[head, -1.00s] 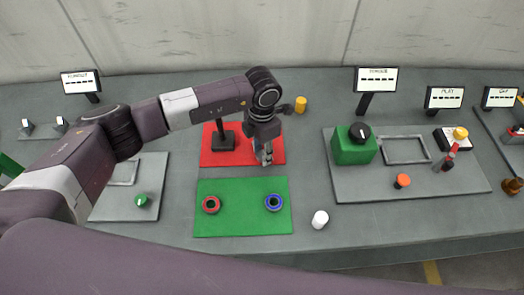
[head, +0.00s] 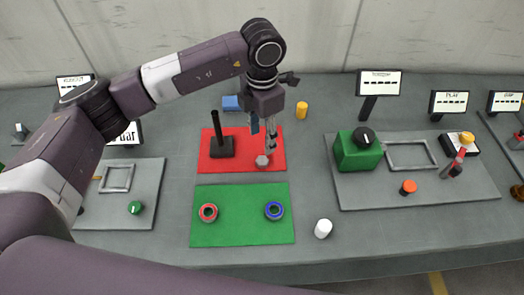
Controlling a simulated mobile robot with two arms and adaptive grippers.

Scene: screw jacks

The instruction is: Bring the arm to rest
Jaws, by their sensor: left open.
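My left arm comes in from the left and crosses the middle of the head view. My left gripper (head: 263,137) points down above the red mat (head: 240,163). It is open and holds nothing that I can see. A small grey piece (head: 262,161) shows on the red mat just below the fingers. A black post on a square base (head: 222,147) stands on the red mat, left of the gripper. On the green mat (head: 242,231) in front lie a red ring (head: 208,213) and a blue ring (head: 274,210). My right gripper is not in view.
A blue block (head: 231,103) and a yellow cylinder (head: 302,110) stand behind the red mat. A white cylinder (head: 323,228) stands right of the green mat. A grey panel (head: 398,197) on the right bears a green box (head: 357,154), knobs and a lever. Another panel (head: 96,222) lies left.

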